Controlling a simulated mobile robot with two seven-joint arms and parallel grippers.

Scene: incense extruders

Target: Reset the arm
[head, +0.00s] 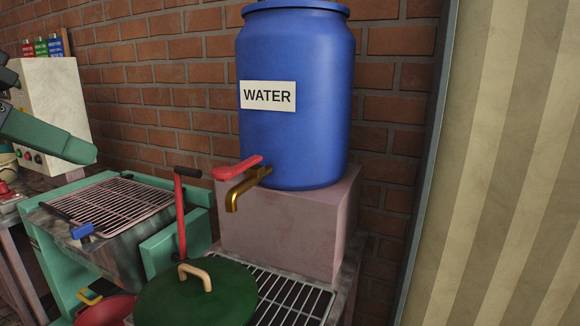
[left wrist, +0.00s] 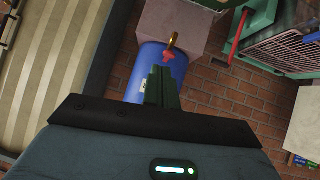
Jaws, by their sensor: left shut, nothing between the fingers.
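My left gripper (head: 92,154) reaches in from the left edge of the head view, its green fingers pointing right and slightly down. It is shut and empty, in front of a pale machine box and above the end of the grill rack. In the left wrist view its shut fingers (left wrist: 161,88) overlap the blue water barrel (left wrist: 160,59) behind them; I see no contact. The barrel (head: 293,135) carries a WATER label and a brass tap (head: 243,186) with a red handle. My right gripper is not in view.
The barrel stands on a pinkish block (head: 290,232). A green lid (head: 197,298) with a wooden handle is at the front. A wire rack (head: 112,198) tops the machine, with an upright red lever (head: 181,215) beside it. A brick wall is behind; striped panelling is at right.

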